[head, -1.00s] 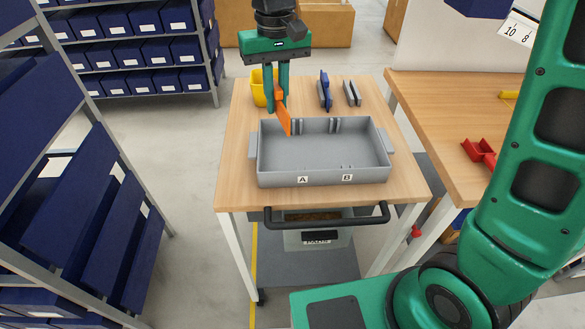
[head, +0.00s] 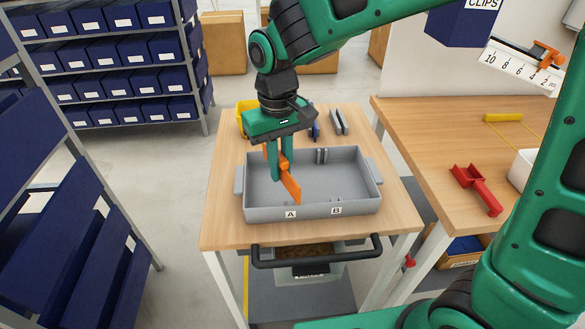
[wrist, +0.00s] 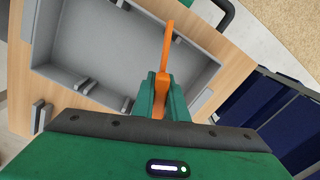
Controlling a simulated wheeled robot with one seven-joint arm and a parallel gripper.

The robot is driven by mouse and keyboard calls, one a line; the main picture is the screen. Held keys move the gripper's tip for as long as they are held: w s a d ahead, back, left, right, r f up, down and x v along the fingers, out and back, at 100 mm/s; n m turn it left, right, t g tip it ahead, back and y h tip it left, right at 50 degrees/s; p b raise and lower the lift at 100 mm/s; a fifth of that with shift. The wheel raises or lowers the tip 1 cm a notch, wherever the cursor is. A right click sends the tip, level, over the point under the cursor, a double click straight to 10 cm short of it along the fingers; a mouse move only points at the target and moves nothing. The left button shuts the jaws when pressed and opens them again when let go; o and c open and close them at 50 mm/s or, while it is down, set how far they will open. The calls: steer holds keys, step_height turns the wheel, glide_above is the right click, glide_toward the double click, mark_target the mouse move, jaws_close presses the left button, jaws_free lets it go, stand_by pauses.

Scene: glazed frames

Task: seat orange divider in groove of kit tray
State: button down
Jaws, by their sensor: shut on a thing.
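The orange divider (head: 290,186) is a thin plate held between the fingers of my gripper (head: 278,172). My gripper is shut on its upper part, and the plate hangs edge-down over the left part of the grey kit tray (head: 334,208), above the A label. In the wrist view the divider (wrist: 166,58) sticks out beyond the fingertips (wrist: 160,98) over the tray (wrist: 92,35). Paired grey groove ribs (head: 321,156) stand at the tray's far wall; ribs (wrist: 84,85) also show in the wrist view. I cannot tell whether the divider touches the tray.
The tray sits on a wooden cart top (head: 222,215). Behind it are a yellow container (head: 243,118), a blue divider (head: 315,131) and grey pieces (head: 339,122). A workbench (head: 420,115) with a red scoop-like object (head: 476,188) stands right; shelves of blue bins (head: 110,70) stand left.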

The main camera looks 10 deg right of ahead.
steer(key=shift+w+d+f, duration=0.6)
steer(key=shift+w+d, duration=0.15)
steer(key=shift+w, duration=0.05)
steer(key=shift+w+f, duration=0.1)
steer(key=shift+f, duration=1.95)
steer(key=shift+d, duration=0.1)
steer(key=c, duration=1.8)
jaws_free()
steer(key=shift+o, duration=0.2)
steer(key=shift+r, duration=0.1)
step_height(320, 180, up, 12)
